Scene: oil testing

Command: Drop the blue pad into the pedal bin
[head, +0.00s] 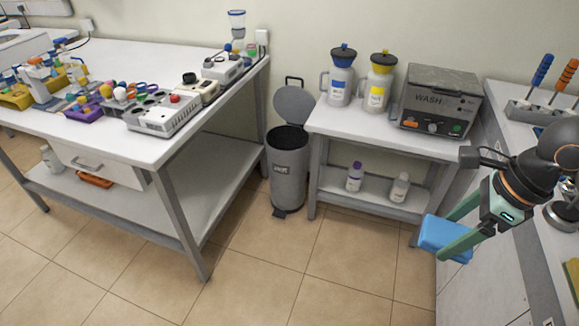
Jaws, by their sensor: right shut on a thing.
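A blue pad (447,236) is held between the green fingers of my right gripper (461,230), at the right of the head view. My right gripper is shut on it and holds it in the air, in front of the small side table. The grey pedal bin (288,172) stands on the floor between the two tables, left of the gripper and farther back. Its round lid (295,104) is tilted up and its dark opening shows. The pad and the bin are well apart. My left gripper is not in view.
A long white bench (110,60) with testing devices stands left of the bin. A side table (365,122) with two jugs and a WASH unit (438,100) stands right of it. A counter edges the right side. The tiled floor (300,262) in front is clear.

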